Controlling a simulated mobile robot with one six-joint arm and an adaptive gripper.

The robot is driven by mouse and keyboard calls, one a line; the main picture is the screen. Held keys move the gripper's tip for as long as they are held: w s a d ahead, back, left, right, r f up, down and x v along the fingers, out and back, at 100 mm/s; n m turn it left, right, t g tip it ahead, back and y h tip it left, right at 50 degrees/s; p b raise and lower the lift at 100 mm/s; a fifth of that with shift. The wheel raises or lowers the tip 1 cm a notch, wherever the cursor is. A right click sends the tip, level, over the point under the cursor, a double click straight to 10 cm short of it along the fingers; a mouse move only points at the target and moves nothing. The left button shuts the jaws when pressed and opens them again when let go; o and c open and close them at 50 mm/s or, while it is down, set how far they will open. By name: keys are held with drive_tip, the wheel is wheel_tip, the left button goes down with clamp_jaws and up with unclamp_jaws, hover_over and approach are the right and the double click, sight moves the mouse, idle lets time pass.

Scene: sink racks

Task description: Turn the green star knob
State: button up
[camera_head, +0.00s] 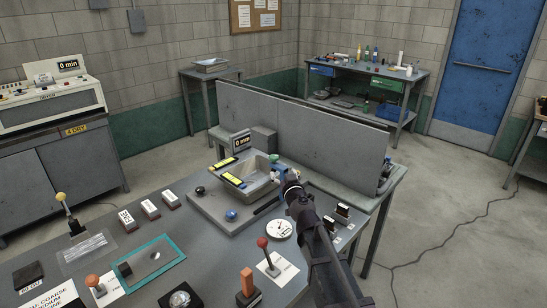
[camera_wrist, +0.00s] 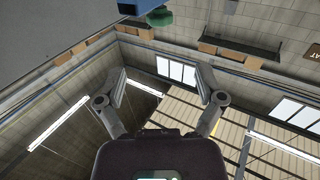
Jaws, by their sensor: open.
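The green star knob (camera_head: 274,158) sits at the back right of the metal sink unit (camera_head: 217,207), in front of the grey partition. In the wrist view a green knob (camera_wrist: 159,18) shows at the top edge, beyond the fingertips, beside a blue part. My gripper (camera_wrist: 162,78) is open and empty, its two fingers spread wide. The wrist camera looks upward at ceiling lights and windows. In the head view my gripper (camera_head: 288,180) is close to the right of the sink, just in front of the knob; its fingers are hard to make out.
The grey partition (camera_head: 300,130) stands behind the sink. A white round dial (camera_head: 279,229), a red-knobbed lever (camera_head: 263,243) and black-and-white blocks (camera_head: 342,212) lie near my arm. A teal-framed panel (camera_head: 150,262) is at the front left. Open air surrounds the fingers.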

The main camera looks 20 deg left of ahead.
sight(275, 159)
drive_tip(key=x, duration=1.2)
drive_tip(key=shift+w, duration=0.1)
drive_tip(key=shift+c, duration=0.2)
drive_tip(key=c, duration=1.1)
